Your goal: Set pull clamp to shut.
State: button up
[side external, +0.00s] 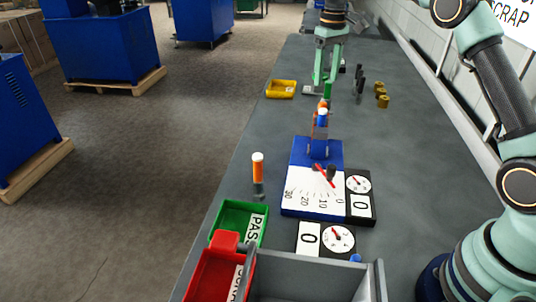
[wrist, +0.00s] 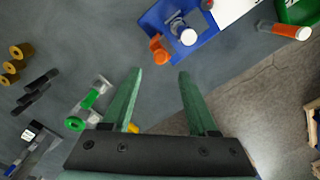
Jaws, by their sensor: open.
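The pull tester has a blue base (side external: 300,150) with a white scale plate (side external: 300,195) and a red needle. At its far end stands the clamp (side external: 321,128), with an orange part and a white-topped cylinder. In the wrist view, the clamp's orange part (wrist: 158,50) and white cap (wrist: 188,37) show on the blue base, ahead of the fingers. I cannot tell from these frames whether the clamp is open or shut. My gripper (side external: 324,84) is beyond the clamp, above the table. In the wrist view its teal fingers (wrist: 160,75) are apart with nothing between them.
A green and white piece (wrist: 88,105) lies left of the fingers. Black pins (side external: 360,80), brass rings (side external: 381,95) and a yellow tray (side external: 281,89) are nearby. An orange-and-white cylinder (side external: 258,170) stands left of the tester. Green (side external: 222,218) and red (side external: 205,272) trays are in front.

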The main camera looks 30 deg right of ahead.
notch_tip(320, 180, down, 8)
dwell(0.4)
grip_shut()
jog(key=shift+r, duration=0.1)
dwell(1.2)
